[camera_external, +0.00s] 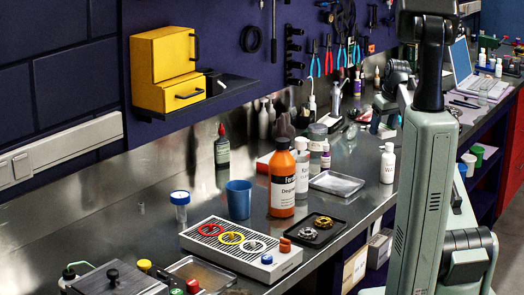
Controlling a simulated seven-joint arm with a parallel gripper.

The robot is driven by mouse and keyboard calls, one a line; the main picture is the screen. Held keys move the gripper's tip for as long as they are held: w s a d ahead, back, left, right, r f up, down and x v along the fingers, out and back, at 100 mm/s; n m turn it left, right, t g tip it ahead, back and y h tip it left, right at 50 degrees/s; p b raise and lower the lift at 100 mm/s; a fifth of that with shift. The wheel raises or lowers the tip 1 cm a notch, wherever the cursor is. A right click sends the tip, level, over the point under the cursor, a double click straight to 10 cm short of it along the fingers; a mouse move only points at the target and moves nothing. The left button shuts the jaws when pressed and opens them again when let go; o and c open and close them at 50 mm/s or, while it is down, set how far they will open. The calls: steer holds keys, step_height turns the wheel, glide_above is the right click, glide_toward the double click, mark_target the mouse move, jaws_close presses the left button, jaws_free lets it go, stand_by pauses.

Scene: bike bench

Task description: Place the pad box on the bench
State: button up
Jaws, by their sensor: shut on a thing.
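My gripper (381,126) is small in the picture, low over the far part of the bench, left of my large arm link. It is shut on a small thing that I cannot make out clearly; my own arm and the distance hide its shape. I cannot single out the pad box with certainty. The steel bench (140,222) runs from the front left to the back right along the wall. I cannot tell whether the held thing touches it.
An orange bottle (282,185), a blue cup (239,200), a perforated tray (213,252) with coloured rings and a black tray (322,232) crowd the near bench. A white bottle (388,164) stands near the front edge. Boxes (355,266) sit below. Bare steel shows at left.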

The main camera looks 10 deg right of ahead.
mark_target(388, 131)
steer(key=shift+s+a+n+y, duration=0.15)
steer(key=shift+n+y, duration=0.05)
steer(key=shift+n, duration=0.4)
steer(key=shift+s+a+n+y, duration=0.15)
steer(key=shift+n+y, duration=0.05)
steer(key=shift+n, duration=0.4)
steer(key=shift+s+a+n+g, duration=0.1)
steer(key=shift+n+g, duration=0.3)
steer(key=shift+n, duration=0.6)
steer(key=shift+f, duration=5.05)
steer(key=shift+f, duration=0.1)
steer(key=o, duration=1.1)
steer(key=v, duration=1.2)
steer(key=shift+d, duration=0.2)
